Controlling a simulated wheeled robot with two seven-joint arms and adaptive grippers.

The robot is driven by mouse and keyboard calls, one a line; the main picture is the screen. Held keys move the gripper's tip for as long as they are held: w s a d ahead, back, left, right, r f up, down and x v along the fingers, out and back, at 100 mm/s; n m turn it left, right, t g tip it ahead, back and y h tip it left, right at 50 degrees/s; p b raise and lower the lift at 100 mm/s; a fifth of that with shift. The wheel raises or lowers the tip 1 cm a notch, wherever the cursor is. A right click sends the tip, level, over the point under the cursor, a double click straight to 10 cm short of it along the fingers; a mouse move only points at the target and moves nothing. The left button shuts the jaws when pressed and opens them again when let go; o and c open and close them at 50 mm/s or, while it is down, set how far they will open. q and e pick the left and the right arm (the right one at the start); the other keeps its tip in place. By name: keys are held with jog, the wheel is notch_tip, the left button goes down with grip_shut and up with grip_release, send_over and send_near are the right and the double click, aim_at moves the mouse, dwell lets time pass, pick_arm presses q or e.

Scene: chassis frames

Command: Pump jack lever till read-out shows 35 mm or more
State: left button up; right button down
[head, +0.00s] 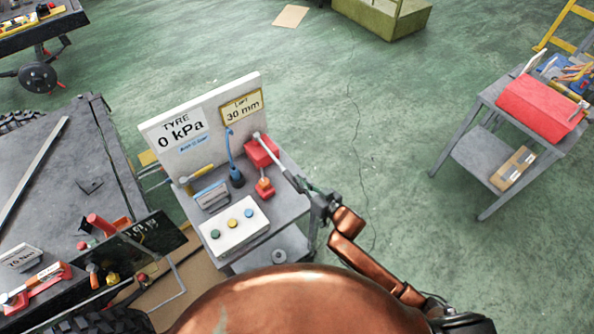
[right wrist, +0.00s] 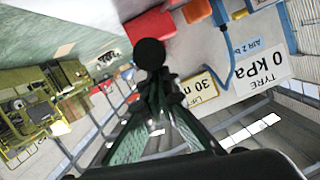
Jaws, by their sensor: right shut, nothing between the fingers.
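The red jack (head: 262,152) stands on the small grey cart at the foot of its white back panel. Its pale lever (head: 277,157) slopes down to the right towards my right gripper (head: 318,197). That gripper is shut with nothing between its fingers, close to the lever's outer end; I cannot tell whether they touch. In the right wrist view a round black knob (right wrist: 149,53) shows just ahead of the fingers, with red jack parts (right wrist: 150,24) behind. The yellow-edged lift read-out (head: 242,106) shows 30 mm. My left gripper is not in view.
The panel also bears a tyre read-out (head: 182,130) of 0 kPa. A white button box (head: 233,230) and a blue hose (head: 231,145) are on the cart. A dark workbench (head: 75,180) stands left. A side table with a red toolbox (head: 540,107) stands right, with clear floor between.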

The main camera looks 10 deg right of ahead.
notch_tip(320, 180, down, 5)
jog(key=shift+r+b, duration=0.1)
jog(key=shift+b, duration=0.4)
jog(key=shift+s+d+f, duration=0.1)
jog(key=shift+f, duration=0.35)
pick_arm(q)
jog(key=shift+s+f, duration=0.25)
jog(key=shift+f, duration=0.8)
pick_arm(e)
jog(key=shift+s+f, duration=0.2)
jog(key=shift+f, duration=0.1)
notch_tip(320, 180, up, 6)
jog(key=d+r+p, duration=0.1)
jog(key=p, duration=0.4)
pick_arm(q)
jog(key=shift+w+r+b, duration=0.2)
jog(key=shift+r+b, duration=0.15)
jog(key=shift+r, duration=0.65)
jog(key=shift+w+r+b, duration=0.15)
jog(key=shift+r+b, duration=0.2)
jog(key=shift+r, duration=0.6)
pick_arm(e)
jog(key=f+v, duration=0.2)
jog(key=v, duration=0.7)
jog(key=shift+s+d+f, duration=0.2)
jog(key=shift+s+f, duration=0.05)
jog(key=shift+s, duration=0.1)
